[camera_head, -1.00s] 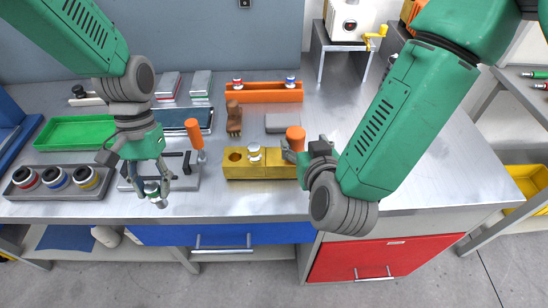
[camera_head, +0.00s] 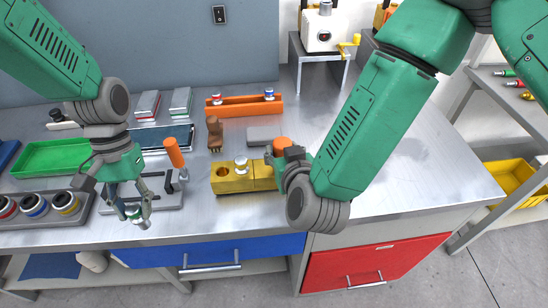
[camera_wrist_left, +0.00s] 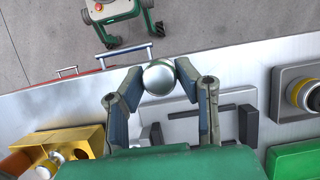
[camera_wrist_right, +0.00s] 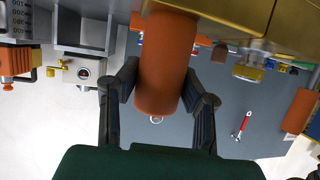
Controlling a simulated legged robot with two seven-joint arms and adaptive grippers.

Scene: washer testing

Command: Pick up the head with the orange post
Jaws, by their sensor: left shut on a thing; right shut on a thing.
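The orange post (camera_head: 283,144) stands at the right end of the yellow block (camera_head: 232,184). My right gripper (camera_head: 283,155) is shut around it; the right wrist view shows the orange cylinder (camera_wrist_right: 163,65) between both fingers. Whether its base is still in the block is hidden. My left gripper (camera_head: 138,212) is shut on a small silver head with a green band (camera_head: 140,222), above the table's front edge. In the left wrist view its rounded silver end (camera_wrist_left: 159,77) sits between the fingertips.
A silver-white head (camera_head: 241,165) stands in the block beside an empty hole. An orange rack (camera_head: 240,108) and a grey block (camera_head: 264,135) stand behind. The table's right side is clear.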

